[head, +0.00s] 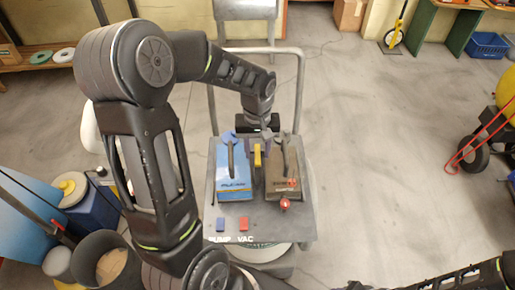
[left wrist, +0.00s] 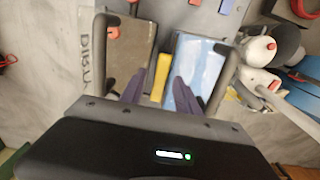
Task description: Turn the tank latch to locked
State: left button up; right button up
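The yellow latch (head: 257,155) stands between the blue tank (head: 234,170) and the brown tank (head: 281,175) on the grey cart. My left gripper (head: 262,146) is over the cart at the latch. In the left wrist view, the yellow latch (left wrist: 160,77) shows between the two purple fingers (left wrist: 157,88), with a gap on each side. The fingers look open, and I cannot tell whether either touches the latch. The latch's lock marking is not readable. My right arm enters at the lower right, with its gripper out of view.
Each tank has a dark handle close to my left gripper. A red knob (head: 285,204) is at the brown tank's front. Blue (head: 220,224) and red (head: 243,224) switches sit above the "PUMP VAC" lettering. The cart's push bar (head: 301,85) rises behind.

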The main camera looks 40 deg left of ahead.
pick_arm(q)
jog(key=shift+c, duration=0.4)
grip_shut()
jog(key=shift+m, duration=0.4)
jog(key=m, duration=0.3)
jog(key=shift+b, duration=0.4)
jog(key=m, duration=0.4)
jog(key=shift+m, duration=0.4)
jog(key=m, duration=0.4)
jog(key=shift+m, duration=0.3)
jog(key=m, duration=0.4)
jog(key=shift+r+m, duration=0.1)
jog(key=shift+m, duration=0.3)
